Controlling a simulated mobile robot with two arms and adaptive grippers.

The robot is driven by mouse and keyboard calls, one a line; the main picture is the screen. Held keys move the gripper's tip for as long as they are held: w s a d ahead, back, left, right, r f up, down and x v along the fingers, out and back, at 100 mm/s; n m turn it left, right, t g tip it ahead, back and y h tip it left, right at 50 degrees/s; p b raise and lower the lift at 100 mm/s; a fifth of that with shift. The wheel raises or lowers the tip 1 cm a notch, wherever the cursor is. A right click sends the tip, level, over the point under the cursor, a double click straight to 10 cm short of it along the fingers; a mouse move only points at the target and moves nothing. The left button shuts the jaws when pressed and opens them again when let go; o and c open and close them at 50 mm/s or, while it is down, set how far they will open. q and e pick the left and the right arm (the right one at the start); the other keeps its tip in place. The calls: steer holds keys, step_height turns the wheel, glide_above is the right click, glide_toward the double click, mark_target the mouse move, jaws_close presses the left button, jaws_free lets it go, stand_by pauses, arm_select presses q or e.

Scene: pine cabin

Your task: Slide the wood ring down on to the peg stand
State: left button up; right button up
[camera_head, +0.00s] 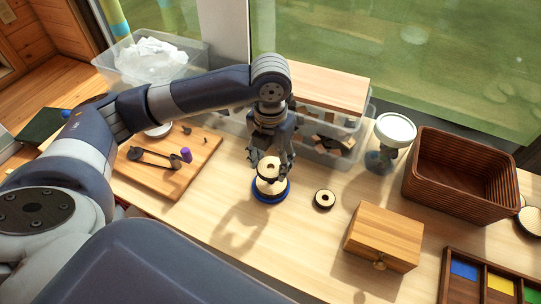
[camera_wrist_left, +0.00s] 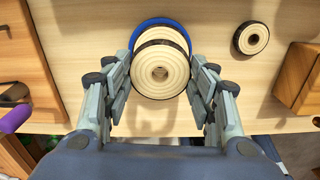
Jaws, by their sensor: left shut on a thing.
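My left gripper (camera_head: 271,164) is shut on a pale wood ring (camera_head: 269,170) with a round centre hole. In the left wrist view the ring (camera_wrist_left: 160,70) sits between the two fingers. Directly below is the peg stand, with a blue round base (camera_head: 283,192) and a pale, dark-edged disc above it. The blue base also shows behind the ring in the left wrist view (camera_wrist_left: 143,26). The ring covers most of the stand, and the peg is hidden. I cannot tell whether the ring is around the peg or just above it. My right gripper is out of view.
A smaller dark-edged ring (camera_head: 324,200) lies right of the stand. A wooden box (camera_head: 383,237), brown basket (camera_head: 463,175) and white-topped jar (camera_head: 395,130) stand further right. A clear bin (camera_head: 340,155) is behind; a wooden board (camera_head: 150,182) lies left. Table in front is clear.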

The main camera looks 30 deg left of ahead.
arm_select(q)
steer(key=shift+f, duration=0.4)
steer(key=shift+f+b, duration=0.55)
steer(key=shift+f, duration=0.2)
steer(key=o, duration=1.2)
steer(key=shift+o, duration=0.2)
steer(key=shift+r, duration=0.1)
step_height(320, 180, up, 12)
